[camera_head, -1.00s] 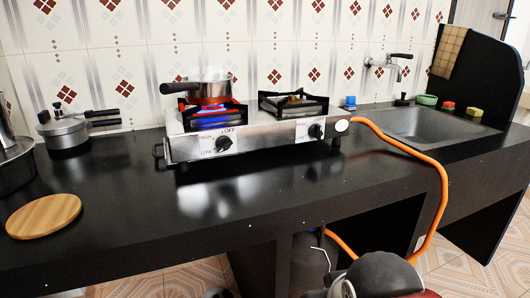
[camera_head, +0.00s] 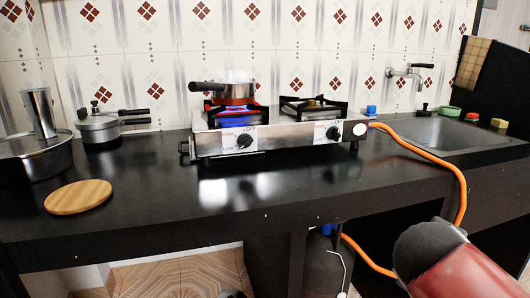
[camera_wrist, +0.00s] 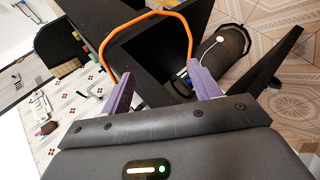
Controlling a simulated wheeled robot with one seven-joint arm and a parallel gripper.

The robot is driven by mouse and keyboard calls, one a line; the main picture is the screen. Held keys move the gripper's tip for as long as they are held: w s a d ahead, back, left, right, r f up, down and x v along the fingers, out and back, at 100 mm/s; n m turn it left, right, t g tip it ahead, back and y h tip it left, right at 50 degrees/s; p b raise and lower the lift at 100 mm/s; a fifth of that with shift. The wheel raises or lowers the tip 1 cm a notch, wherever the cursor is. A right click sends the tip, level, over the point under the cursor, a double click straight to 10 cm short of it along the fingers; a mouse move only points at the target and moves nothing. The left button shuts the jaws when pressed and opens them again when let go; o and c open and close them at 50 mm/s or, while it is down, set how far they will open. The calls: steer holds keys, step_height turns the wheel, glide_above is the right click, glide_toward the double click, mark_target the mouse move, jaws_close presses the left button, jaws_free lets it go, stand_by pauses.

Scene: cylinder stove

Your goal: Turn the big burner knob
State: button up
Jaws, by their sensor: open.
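The two-burner steel stove (camera_head: 285,137) stands on the black counter against the tiled wall. Its left black knob (camera_head: 244,142) sits below the left burner, where a blue-purple flame (camera_head: 236,118) burns under a steaming pan (camera_head: 234,94). Its right black knob (camera_head: 333,133) sits below the right burner (camera_head: 313,106), which is bare and shows no flame. I cannot tell for sure which knob serves the big burner. My gripper (camera_wrist: 163,88) shows in the wrist view with its purple fingers spread wide and empty. It is outside the head view, away from both knobs.
An orange hose (camera_head: 443,165) runs from the stove's right end down past the counter front, and a dark gas cylinder (camera_wrist: 222,50) stands below. The sink (camera_head: 430,133) is at the right. Pots (camera_head: 100,130) and a round wooden board (camera_head: 78,197) are at the left. Counter before the stove is clear.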

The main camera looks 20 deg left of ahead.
mark_target(248, 145)
steer(key=w+a+r+n+t+y+b, duration=0.2)
steer(key=w+a+n, duration=0.3)
steer(key=a+n, duration=0.3)
steer(key=w+a+r+n+t+y+b, duration=0.2)
steer(key=w+a+n+t+y, duration=0.1)
steer(key=w+a+n, duration=0.3)
steer(key=w+a+r+n+t+y+b, duration=0.2)
steer(key=w+a+n, duration=0.4)
steer(key=a+n, duration=0.4)
steer(key=shift+w+a+r+n+y, duration=0.2)
steer(key=shift+a+r+n+y, duration=0.3)
steer(key=shift+n, duration=0.4)
steer(key=a+n+y, duration=0.2)
steer(key=a+n, duration=0.1)
steer(key=a+n+y+b, duration=0.1)
steer(key=a+n, duration=0.3)
steer(key=w+a+n+g+y, duration=0.1)
steer(key=a+n+y, duration=0.1)
steer(key=a+n, duration=0.1)
steer(key=shift+w+a+f+n+y+b, duration=0.1)
steer(key=shift+a+n+y+b, duration=0.25)
steer(key=shift+n, duration=0.15)
steer(key=shift+a+n, duration=0.3)
steer(key=p+x, duration=0.3)
steer(key=x, duration=0.3)
steer(key=shift+w+a, duration=0.2)
steer(key=shift+w, duration=0.05)
steer(key=shift+w+a+p, duration=0.25)
steer(key=shift+w+p, duration=0.15)
steer(key=shift+w, duration=0.05)
